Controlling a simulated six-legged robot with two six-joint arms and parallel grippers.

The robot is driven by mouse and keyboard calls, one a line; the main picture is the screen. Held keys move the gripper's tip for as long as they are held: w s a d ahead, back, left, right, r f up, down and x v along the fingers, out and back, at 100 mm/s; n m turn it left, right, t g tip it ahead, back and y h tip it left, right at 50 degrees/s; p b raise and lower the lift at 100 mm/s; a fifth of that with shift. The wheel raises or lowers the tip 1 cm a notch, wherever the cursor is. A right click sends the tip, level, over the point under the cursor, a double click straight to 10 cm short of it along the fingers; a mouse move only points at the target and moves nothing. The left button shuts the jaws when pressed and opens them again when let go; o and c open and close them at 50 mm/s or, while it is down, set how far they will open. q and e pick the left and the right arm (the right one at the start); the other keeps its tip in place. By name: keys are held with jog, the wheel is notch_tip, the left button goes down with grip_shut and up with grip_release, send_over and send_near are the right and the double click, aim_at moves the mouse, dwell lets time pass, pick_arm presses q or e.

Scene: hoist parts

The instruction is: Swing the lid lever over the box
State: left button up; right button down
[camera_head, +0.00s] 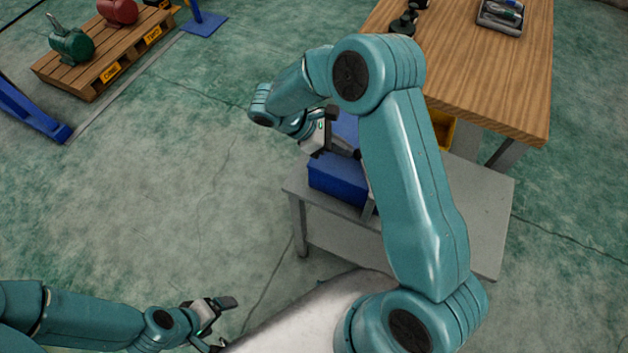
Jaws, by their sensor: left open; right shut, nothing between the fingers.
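A blue box (336,180) stands on a low grey table (487,200), partly hidden behind my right arm. A blue panel (346,128), which may be its lid, shows behind my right gripper. A thin grey upright piece (368,207) stands at the box's right front corner; I cannot tell whether it is the lid lever. My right gripper (336,138) is shut and empty, in front of or over the box's far left part; contact cannot be told. My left gripper (228,324) is open and empty at the lower left, well apart from the box.
A yellow bin (443,128) shows behind my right arm. A wooden workbench (490,80) with a tool tray (500,16) stands behind the grey table. A pallet (110,52) holds a green and a red hoist part at the far left.

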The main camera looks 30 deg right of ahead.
jog(key=d+m+g+y, duration=0.1)
jog(key=d, duration=0.1)
jog(key=s+d+m+g+y, duration=0.1)
jog(key=m, duration=0.1)
jog(key=s+d+m+y, duration=0.1)
jog(key=d+m, duration=0.1)
jog(key=shift+d+g, duration=0.3)
jog(key=shift+g, duration=0.1)
jog(key=shift+s+d+m+y, duration=0.4)
jog(key=shift+d+m+y, duration=0.1)
jog(key=shift+s+d, duration=0.35)
jog(key=shift+d, duration=0.2)
